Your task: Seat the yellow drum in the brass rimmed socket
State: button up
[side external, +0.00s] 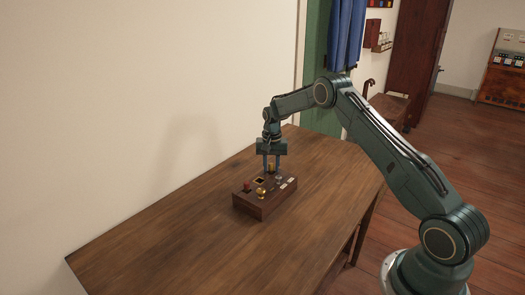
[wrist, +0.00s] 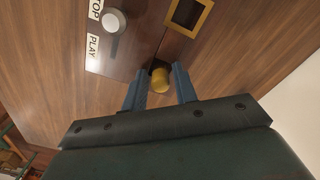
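The yellow drum (wrist: 160,80) shows between and just beyond my fingertips in the wrist view. A dark patch borders it; I cannot tell whether this is a recess or shadow. In the side external view only a bit of yellow (side external: 271,167) shows between the fingers. My gripper (side external: 272,168) points down over the back part of a dark wooden box. Its two fingers (wrist: 160,78) stand apart on either side of the drum, with narrow gaps. The square brass rimmed socket (wrist: 188,13) looks empty and dark inside. It also shows in the side external view (side external: 259,181).
The wooden box (side external: 264,207) also carries a red knob (side external: 247,186), a gold-coloured knob (side external: 261,191) and a grey knob (wrist: 114,20) beside white labels. The wooden table (side external: 180,235) around the box is clear. A pale wall (side external: 100,100) rises behind the table.

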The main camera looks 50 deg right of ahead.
aim_at(271, 164)
grip_shut()
jog(key=shift+r, duration=0.1)
notch_tip(271, 164, up, 20)
dwell(0.7)
dwell(0.5)
